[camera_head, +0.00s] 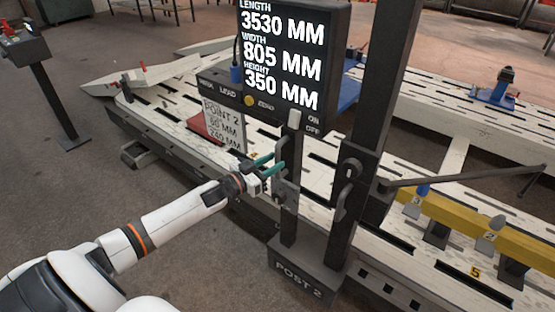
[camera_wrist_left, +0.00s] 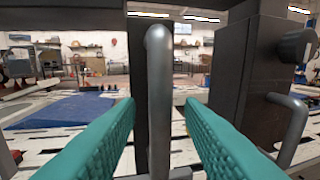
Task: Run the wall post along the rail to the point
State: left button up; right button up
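The dark wall post (camera_head: 365,130) stands upright at the bench edge, on a base marked POST 2 (camera_head: 298,278). My left gripper (camera_head: 268,165), with green fingers, is at the near side of the post. In the left wrist view its fingers (camera_wrist_left: 160,125) are open, one on each side of an upright grey bar handle (camera_wrist_left: 160,85), with gaps visible. A second bent handle (camera_wrist_left: 292,130) is to the right, outside the fingers. A sign reading POINT 2, 60 MM, 240 MM (camera_head: 222,128) stands behind the left gripper. My right gripper is not in view.
A display (camera_head: 285,55) reads length 3530, width 805, height 350 MM. The slotted white bench (camera_head: 165,100) extends left and right. A yellow beam (camera_head: 520,240) lies at right, and a stand (camera_head: 50,90) is at far left. Floor in front is clear.

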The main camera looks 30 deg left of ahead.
pick_arm(q)
jog(key=shift+x, duration=1.35)
jog(key=shift+c, duration=0.2)
grip_shut()
